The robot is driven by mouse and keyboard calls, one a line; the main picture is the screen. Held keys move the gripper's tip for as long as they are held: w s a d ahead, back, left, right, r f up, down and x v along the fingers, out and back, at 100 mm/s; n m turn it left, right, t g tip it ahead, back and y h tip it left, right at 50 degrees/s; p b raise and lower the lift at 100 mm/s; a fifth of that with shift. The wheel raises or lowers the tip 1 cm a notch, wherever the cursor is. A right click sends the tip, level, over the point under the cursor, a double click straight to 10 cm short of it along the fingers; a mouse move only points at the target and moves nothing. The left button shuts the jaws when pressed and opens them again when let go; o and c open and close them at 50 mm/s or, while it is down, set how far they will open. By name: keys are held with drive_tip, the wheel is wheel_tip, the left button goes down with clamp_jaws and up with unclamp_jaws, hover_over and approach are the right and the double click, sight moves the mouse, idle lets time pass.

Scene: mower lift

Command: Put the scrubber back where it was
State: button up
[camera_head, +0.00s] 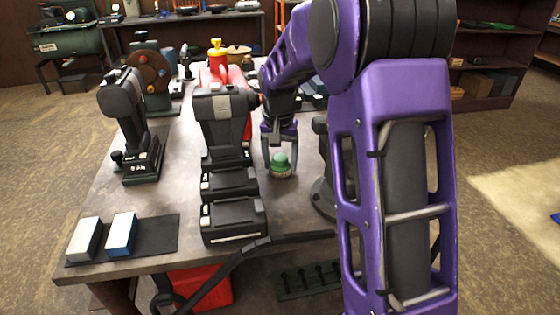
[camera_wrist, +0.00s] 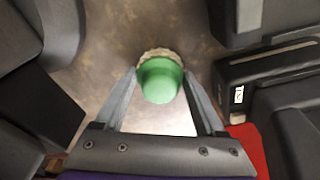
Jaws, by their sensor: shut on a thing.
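The scrubber (camera_head: 281,166) has a green knob on a pale bristle base. It is upright at the table top, between the black device with stepped units and a dark round base; I cannot tell whether its bristles touch the table. My gripper (camera_head: 280,150) points down over it with a finger on each side. In the wrist view the scrubber (camera_wrist: 160,80) shows between the two fingertips of my gripper (camera_wrist: 161,78), which is shut on it. The bristles show at the far edge of the knob.
The black stepped device (camera_head: 232,190) stands close left of the scrubber. A dark round base (camera_head: 322,198) stands close right. A black mat (camera_head: 157,236) with two blocks lies at the front left. A red can (camera_head: 226,76) stands behind. Bare table shows around the scrubber.

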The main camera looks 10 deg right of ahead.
sight(279, 160)
drive_tip(key=shift+f, duration=0.1)
drive_tip(key=o, duration=1.3)
drive_tip(key=r, duration=0.4)
drive_tip(key=s+r+p, duration=0.1)
drive_tip(key=r, duration=0.7)
drive_tip(key=shift+s+a+r+p, duration=0.1)
drive_tip(key=shift+s+a+p, duration=0.1)
drive_tip(key=shift+a+p, duration=0.15)
